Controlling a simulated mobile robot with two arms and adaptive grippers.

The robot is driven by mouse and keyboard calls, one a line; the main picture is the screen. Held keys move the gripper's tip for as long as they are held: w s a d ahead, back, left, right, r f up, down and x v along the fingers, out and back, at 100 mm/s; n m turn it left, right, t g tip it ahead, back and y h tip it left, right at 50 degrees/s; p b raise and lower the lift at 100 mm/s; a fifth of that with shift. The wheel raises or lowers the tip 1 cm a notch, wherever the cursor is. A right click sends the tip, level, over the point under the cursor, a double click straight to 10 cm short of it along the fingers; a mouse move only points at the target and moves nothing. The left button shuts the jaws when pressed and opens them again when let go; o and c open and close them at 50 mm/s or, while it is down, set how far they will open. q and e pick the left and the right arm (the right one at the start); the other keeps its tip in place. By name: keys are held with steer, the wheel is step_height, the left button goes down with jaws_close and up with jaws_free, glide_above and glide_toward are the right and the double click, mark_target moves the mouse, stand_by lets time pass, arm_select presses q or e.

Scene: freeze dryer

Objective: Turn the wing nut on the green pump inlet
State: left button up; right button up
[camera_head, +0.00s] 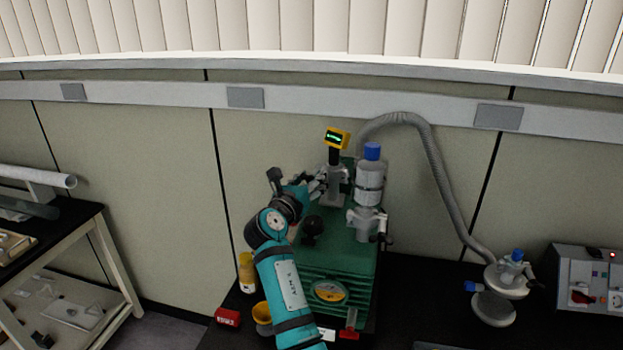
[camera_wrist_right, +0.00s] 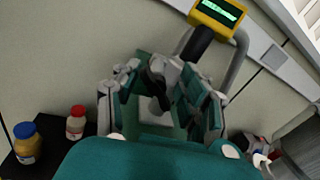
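The green pump (camera_head: 338,262) stands on the black bench, with a grey inlet fitting (camera_head: 338,188) at its back top under a yellow gauge (camera_head: 337,139). My right gripper (camera_head: 318,184) is at the left side of this fitting. In the right wrist view my right gripper (camera_wrist_right: 160,108) has its two fingers well apart. Between them are a dark piece (camera_wrist_right: 157,88), which looks like the wing nut, and a pale grey block (camera_wrist_right: 156,111). I cannot tell whether a finger touches either. In the head view the inlet's wing nut is hidden by the gripper. My left gripper is not in view.
A blue-capped grey filter (camera_head: 369,183) stands right of the inlet, with a clamp (camera_head: 382,239) below it. A grey hose (camera_head: 440,165) arches to the right.

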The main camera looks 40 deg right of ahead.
mark_target(312, 176)
steer(key=shift+w, duration=0.1)
jaws_close()
steer(key=shift+o, duration=0.9)
jaws_free()
steer(key=shift+d, duration=0.1)
step_height(312, 176, up, 10)
